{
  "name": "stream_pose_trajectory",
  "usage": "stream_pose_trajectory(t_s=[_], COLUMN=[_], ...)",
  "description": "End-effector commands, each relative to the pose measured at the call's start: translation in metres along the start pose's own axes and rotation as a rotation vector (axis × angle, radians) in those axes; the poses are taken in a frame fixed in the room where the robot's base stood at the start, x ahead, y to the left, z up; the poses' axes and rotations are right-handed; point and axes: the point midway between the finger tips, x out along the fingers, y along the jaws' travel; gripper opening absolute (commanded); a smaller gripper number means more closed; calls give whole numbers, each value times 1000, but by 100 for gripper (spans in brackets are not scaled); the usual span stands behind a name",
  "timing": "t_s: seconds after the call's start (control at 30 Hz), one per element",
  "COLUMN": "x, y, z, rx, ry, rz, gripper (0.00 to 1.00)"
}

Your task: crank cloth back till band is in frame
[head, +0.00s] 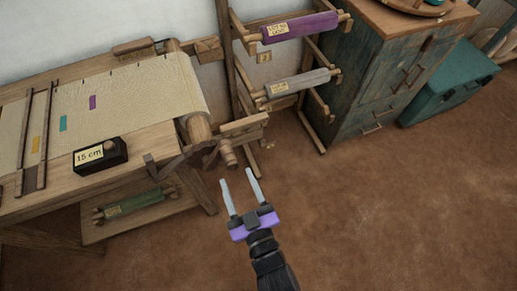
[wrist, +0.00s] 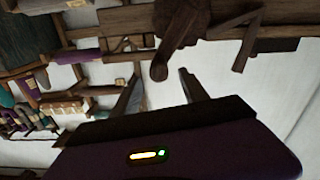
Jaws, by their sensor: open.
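The cream cloth (head: 145,88) lies stretched over the loom and wraps round a wooden roller (head: 198,130) at its right end. Purple (head: 92,102), teal (head: 63,123) and yellow (head: 36,144) bands mark the cloth. The yellow one lies close to two dark wooden bars (head: 43,135) standing across the cloth at the left. A wooden crank handle (head: 228,154) sticks out by the roller. My gripper (head: 236,177) is open and empty, just in front of the handle. In the wrist view a dark wooden handle end (wrist: 159,68) appears beyond and between the fingertips (wrist: 160,75); contact is not visible.
A black box labelled "15 cm" (head: 100,157) sits on the loom's front edge. A rack holds a purple roll (head: 300,27) and a grey roll (head: 298,84). A green roll (head: 133,203) lies on the low shelf. A cabinet (head: 385,75) and teal chest (head: 452,85) stand right. The floor in front is clear.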

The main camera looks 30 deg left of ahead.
Motion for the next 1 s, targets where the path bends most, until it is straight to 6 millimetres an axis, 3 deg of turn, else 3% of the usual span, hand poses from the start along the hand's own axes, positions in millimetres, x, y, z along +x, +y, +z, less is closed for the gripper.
stream_pose_trajectory(t_s=[0.6, 0.97, 1.0], x=[72, 77, 77], y=[0, 0, 1], z=[0, 1, 1], rx=[6, 6, 6], ry=[-2, -3, -3], rz=[1, 1, 1], gripper=[52, 52, 48])
